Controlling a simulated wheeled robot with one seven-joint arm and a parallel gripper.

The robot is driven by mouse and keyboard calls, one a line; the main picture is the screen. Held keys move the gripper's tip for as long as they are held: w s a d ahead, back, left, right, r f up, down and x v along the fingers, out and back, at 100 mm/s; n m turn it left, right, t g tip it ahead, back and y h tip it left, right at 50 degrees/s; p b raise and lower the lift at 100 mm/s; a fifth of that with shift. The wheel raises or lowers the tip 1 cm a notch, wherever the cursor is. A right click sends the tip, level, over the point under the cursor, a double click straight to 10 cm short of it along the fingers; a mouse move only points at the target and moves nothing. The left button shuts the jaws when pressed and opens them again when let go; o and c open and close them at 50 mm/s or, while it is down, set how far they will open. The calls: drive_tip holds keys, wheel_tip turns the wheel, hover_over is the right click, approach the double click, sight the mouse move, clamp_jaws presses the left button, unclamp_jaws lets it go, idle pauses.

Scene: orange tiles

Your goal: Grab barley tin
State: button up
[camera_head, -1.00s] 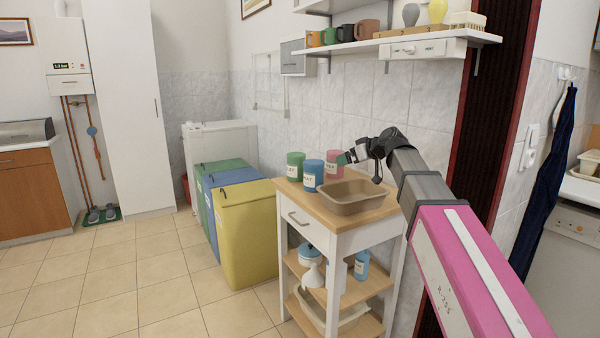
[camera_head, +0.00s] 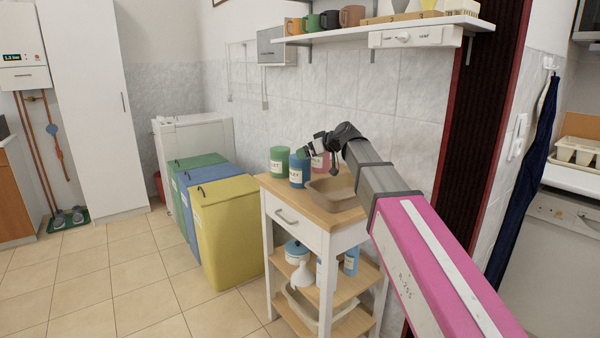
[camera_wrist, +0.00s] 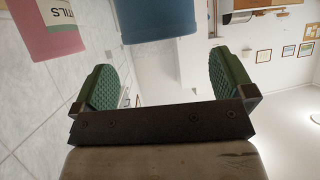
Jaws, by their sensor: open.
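Three tins stand at the back of the wooden trolley top: a green tin (camera_head: 280,160), a blue tin (camera_head: 297,174) and a pink tin (camera_head: 321,163). The green and blue labels are too small to read surely, so I cannot tell which is barley. In the wrist view the pink tin (camera_wrist: 50,28) has an upside-down label ending in "TILS". My gripper (camera_head: 307,149) is above and close to the blue and pink tins, partly hiding them. In the wrist view my open gripper (camera_wrist: 165,72) has green pads apart and nothing between them; the blue tin (camera_wrist: 155,20) is ahead.
A brown basin (camera_head: 335,192) sits on the trolley top (camera_head: 287,190), right of the tins and under my arm. A wall shelf (camera_head: 380,40) with mugs hangs above. Yellow, blue and green bins (camera_head: 230,230) stand left of the trolley.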

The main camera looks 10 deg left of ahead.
sight(300, 170)
drive_tip(key=x, duration=0.5)
drive_tip(key=shift+s+d+f, duration=0.1)
drive_tip(key=shift+d+f, duration=0.1)
drive_tip(key=shift+f, duration=0.1)
drive_tip(key=c, duration=1.2)
drive_tip(key=shift+c, duration=0.2)
